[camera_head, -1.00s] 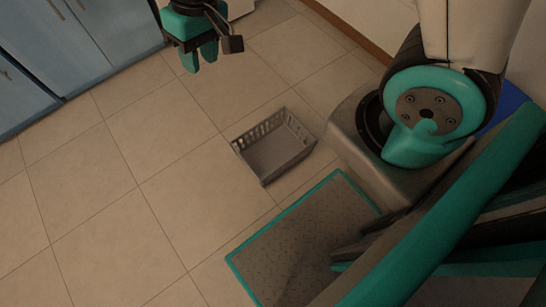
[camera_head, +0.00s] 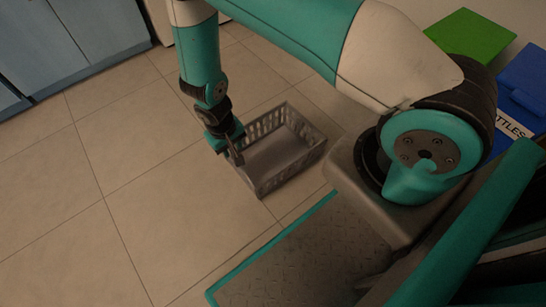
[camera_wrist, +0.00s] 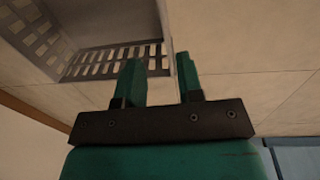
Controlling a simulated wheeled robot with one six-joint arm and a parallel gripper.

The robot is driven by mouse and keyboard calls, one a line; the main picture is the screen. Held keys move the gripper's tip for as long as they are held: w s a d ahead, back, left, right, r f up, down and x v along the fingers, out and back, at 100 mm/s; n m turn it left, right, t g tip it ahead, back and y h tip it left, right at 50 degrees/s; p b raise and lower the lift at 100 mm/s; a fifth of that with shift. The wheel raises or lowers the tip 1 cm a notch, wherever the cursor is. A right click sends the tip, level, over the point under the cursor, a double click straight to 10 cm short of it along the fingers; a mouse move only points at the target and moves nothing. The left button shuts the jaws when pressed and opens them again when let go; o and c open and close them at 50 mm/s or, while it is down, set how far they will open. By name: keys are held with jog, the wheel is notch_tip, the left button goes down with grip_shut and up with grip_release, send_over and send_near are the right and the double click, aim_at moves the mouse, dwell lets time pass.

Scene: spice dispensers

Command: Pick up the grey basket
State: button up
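The grey basket (camera_head: 278,155) sits upright on the tiled floor near the middle of the head view. It is rectangular, open and looks empty, with slotted walls. My gripper (camera_head: 228,153) points down at the basket's left side and hides part of that wall. In the wrist view the basket (camera_wrist: 105,22) fills the upper left, with its slotted wall reaching behind one finger. The fingers of my gripper (camera_wrist: 160,65) are apart there, one overlapping the basket and one past its edge. I cannot tell whether they touch the wall.
Blue cabinets (camera_head: 75,42) stand at the upper left. A green bin lid (camera_head: 470,37) and a blue bin (camera_head: 525,85) are at the upper right. My base lies just right of and below the basket. The floor to the left is clear.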

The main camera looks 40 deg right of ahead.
jog(key=b, duration=0.3)
send_over(238, 169)
notch_tip(238, 169, down, 7)
jog(key=shift+w+f, duration=0.1)
notch_tip(238, 169, down, 5)
jog(key=b, duration=0.5)
jog(key=shift+f, duration=0.1)
grip_shut()
